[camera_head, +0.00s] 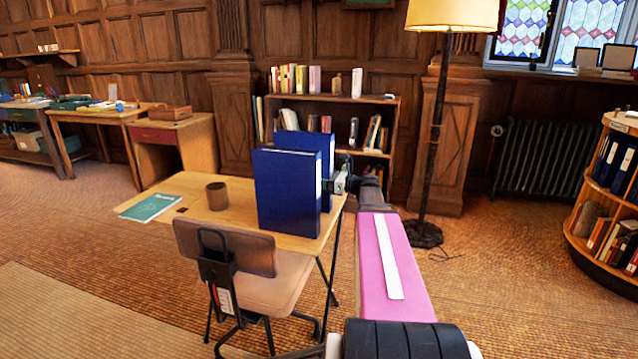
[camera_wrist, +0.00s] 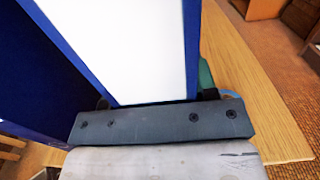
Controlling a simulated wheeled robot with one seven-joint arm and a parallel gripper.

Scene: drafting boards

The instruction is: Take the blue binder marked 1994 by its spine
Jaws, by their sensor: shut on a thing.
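Two blue binders stand upright on the wooden desk (camera_head: 195,190). The nearer binder (camera_head: 284,195) partly hides the farther binder (camera_head: 312,146). My gripper (camera_head: 339,184) is at the right edge of the farther binder, shut on it. In the wrist view my gripper's dark finger bar (camera_wrist: 160,120) lies across the lower end of a blue-edged binder with a broad white face (camera_wrist: 125,45). Another dark blue surface (camera_wrist: 35,80) is at the left there. No 1994 marking can be read in either view, and the far finger is hidden.
A brown cup (camera_head: 217,196) and a green book (camera_head: 150,208) are on the desk's left part. A chair (camera_head: 230,250) stands at its front. Behind are a bookcase (camera_head: 345,103) and a floor lamp (camera_head: 432,150). A curved shelf (camera_head: 590,240) is at the right; carpet between is clear.

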